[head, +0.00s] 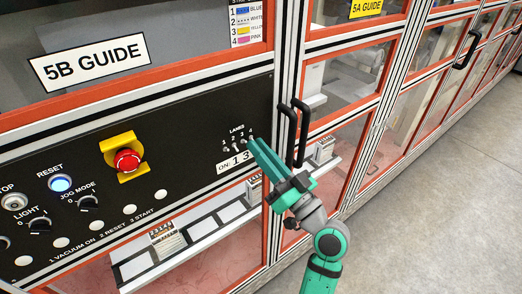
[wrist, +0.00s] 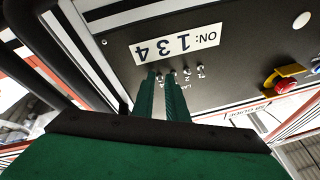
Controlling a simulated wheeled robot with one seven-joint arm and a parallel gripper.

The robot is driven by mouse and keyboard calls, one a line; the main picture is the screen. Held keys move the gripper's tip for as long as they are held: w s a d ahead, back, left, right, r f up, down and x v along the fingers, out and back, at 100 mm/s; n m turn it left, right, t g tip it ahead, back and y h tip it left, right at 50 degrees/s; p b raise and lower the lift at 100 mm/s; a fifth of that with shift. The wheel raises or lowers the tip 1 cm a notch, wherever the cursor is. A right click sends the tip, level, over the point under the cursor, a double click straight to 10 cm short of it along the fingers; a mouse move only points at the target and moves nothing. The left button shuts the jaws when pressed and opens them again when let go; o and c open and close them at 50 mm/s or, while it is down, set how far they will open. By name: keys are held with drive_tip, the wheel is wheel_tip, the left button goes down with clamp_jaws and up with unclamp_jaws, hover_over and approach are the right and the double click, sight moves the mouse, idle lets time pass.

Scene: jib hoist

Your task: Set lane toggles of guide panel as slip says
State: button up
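The black guide panel (head: 190,150) fills the head view's middle, under a "5B GUIDE" sign. Small metal toggles (head: 235,147) sit in a row under "LANES" and numbers 1 to 4. The white slip (head: 224,168) below them is partly hidden by my gripper in the head view. Lane 4's toggle is largely hidden; I cannot tell contact or toggle positions.
Black door handles (head: 293,133) stand just right of the toggles, close to my gripper. A red emergency button (head: 127,160) on a yellow plate, a lit reset button (head: 60,183) and knobs lie left. Clear grey floor (head: 440,180) lies at right.

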clamp_jaws()
drive_tip(key=r+g+h, duration=0.2)
drive_tip(key=g, duration=0.1)
drive_tip(key=shift+s+d+h, duration=0.15)
drive_tip(key=shift+h, duration=0.15)
drive_tip(key=r+g+h, duration=0.1)
drive_tip(key=g+h, duration=0.1)
drive_tip(key=shift+g, duration=0.3)
drive_tip(key=shift+w+r+m+g+h, duration=0.2)
drive_tip(key=shift+r+m+g+h, duration=0.15)
drive_tip(key=shift+g+h, duration=0.5)
drive_tip(key=shift+g, duration=0.25)
